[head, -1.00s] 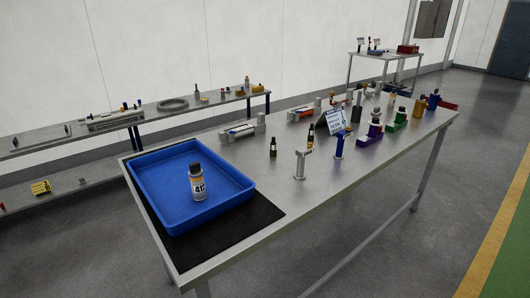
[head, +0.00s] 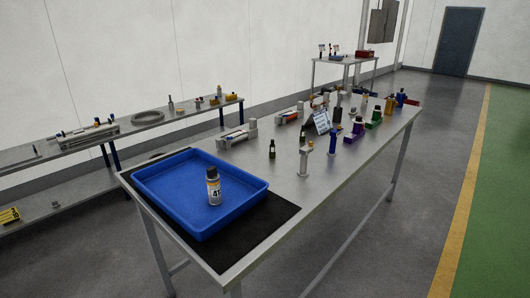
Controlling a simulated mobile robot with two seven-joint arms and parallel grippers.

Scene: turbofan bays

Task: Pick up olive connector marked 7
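No connector with a readable 7 can be made out; the parts on the long steel table (head: 262,167) are too small to read. A small dark bottle-shaped item (head: 272,150) and a taller dark one (head: 303,134) stand mid-table; whether either is olive is unclear. Purple (head: 354,133), green (head: 374,122) and blue (head: 398,97) fixtures with parts on them stand towards the far end. Neither of my grippers is in view.
A blue tray (head: 165,180) holding an upright can (head: 214,187) sits on a black mat (head: 262,229) at the near end. A side bench (head: 75,148) runs along the wall. A farther table (head: 345,61) stands behind. Floor at right (head: 405,210) is clear.

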